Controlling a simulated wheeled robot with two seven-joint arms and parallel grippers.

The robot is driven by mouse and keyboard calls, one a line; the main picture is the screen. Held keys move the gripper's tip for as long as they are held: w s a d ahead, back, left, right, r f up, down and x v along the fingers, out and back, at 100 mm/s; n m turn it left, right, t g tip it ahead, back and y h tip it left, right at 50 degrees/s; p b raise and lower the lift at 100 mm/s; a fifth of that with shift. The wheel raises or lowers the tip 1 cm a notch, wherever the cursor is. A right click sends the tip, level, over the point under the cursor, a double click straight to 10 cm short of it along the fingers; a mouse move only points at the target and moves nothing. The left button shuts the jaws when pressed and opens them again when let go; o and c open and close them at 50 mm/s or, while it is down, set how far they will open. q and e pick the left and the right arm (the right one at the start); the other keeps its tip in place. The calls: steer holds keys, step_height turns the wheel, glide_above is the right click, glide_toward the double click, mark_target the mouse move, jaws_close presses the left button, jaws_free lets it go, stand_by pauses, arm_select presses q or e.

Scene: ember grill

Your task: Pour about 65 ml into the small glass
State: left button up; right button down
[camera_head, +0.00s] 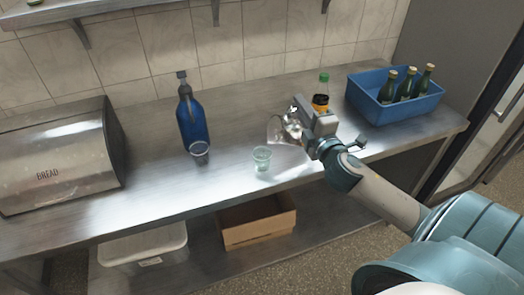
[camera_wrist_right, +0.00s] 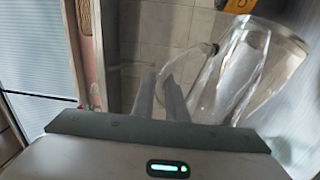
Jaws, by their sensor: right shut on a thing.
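My right gripper (camera_head: 297,118) is shut on a clear glass jug (camera_head: 277,131), gripping it at its handle side above the counter. In the right wrist view the jug (camera_wrist_right: 238,75) is to the right of the fingers (camera_wrist_right: 168,95) and looks tilted. I cannot make out how much liquid is in it. A small greenish glass (camera_head: 262,158) stands upright on the counter, below and slightly left of the jug in the picture. Another small clear glass (camera_head: 199,152) stands further left, in front of the blue bottle. My left gripper is not in view.
A tall blue bottle (camera_head: 192,118) stands at the back left of the steel counter (camera_head: 150,190). A bread box (camera_head: 55,160) is at far left. A bottle with an orange label (camera_head: 321,101) stands behind my gripper. A blue crate (camera_head: 410,108) of green bottles is at right.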

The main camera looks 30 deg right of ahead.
steer(key=shift+r, duration=0.25)
steer(key=shift+s+d+f+m+b, duration=0.15)
steer(key=shift+d+f+m+b, duration=0.3)
steer(key=shift+d+f+m, duration=0.4)
steer(key=shift+f+m, duration=0.05)
steer(key=shift+m, duration=0.2)
steer(key=shift+d+f+m, duration=0.3)
steer(key=shift+f, duration=0.05)
steer(key=shift+s+d+r+m+p, duration=0.1)
steer(key=shift+s+d+m+p, duration=0.1)
steer(key=shift+d+m+p, duration=0.5)
steer(key=shift+a+m, duration=0.1)
steer(key=shift+m, duration=0.3)
